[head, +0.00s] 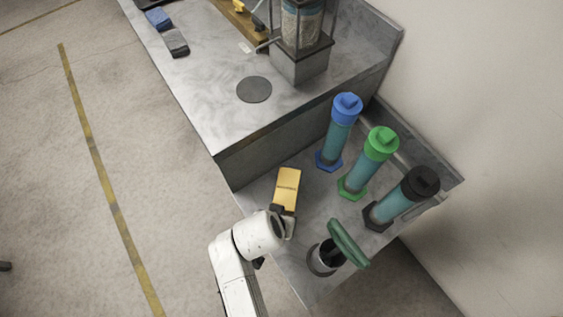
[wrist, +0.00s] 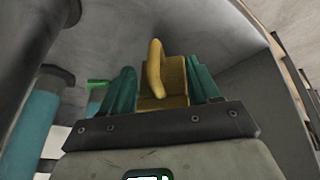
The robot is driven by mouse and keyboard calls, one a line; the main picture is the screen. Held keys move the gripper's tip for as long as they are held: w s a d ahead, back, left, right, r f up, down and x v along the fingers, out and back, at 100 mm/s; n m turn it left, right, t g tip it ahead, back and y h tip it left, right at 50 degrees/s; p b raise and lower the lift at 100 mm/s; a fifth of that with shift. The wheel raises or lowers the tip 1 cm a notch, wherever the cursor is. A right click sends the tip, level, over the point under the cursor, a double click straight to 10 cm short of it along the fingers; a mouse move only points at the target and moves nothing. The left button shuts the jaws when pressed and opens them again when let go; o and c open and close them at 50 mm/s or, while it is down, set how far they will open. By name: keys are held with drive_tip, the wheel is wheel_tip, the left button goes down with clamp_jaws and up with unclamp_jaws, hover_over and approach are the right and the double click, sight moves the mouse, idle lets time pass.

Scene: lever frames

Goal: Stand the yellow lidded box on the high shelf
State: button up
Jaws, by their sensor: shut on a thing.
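The yellow lidded box (head: 287,183) is over the lower grey surface in the head view, beside the front face of the higher counter. My gripper (head: 284,212) is at its near end, shut on it. In the wrist view the yellow box (wrist: 174,84) sits between the two teal fingers of my gripper (wrist: 163,88), with a raised yellow part on its left. I cannot tell whether the box touches the surface below. Which surface is the high shelf is not clear; the higher grey counter (head: 200,85) stands behind the box.
Teal cylinders with blue (head: 338,135), green (head: 372,158) and black (head: 405,195) caps stand right of the box.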

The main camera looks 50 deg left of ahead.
drive_tip(key=shift+f, duration=2.1)
drive_tip(key=shift+s, duration=0.1)
drive_tip(key=o, duration=1.3)
drive_tip(key=shift+f, duration=0.1)
drive_tip(key=shift+c, duration=0.2)
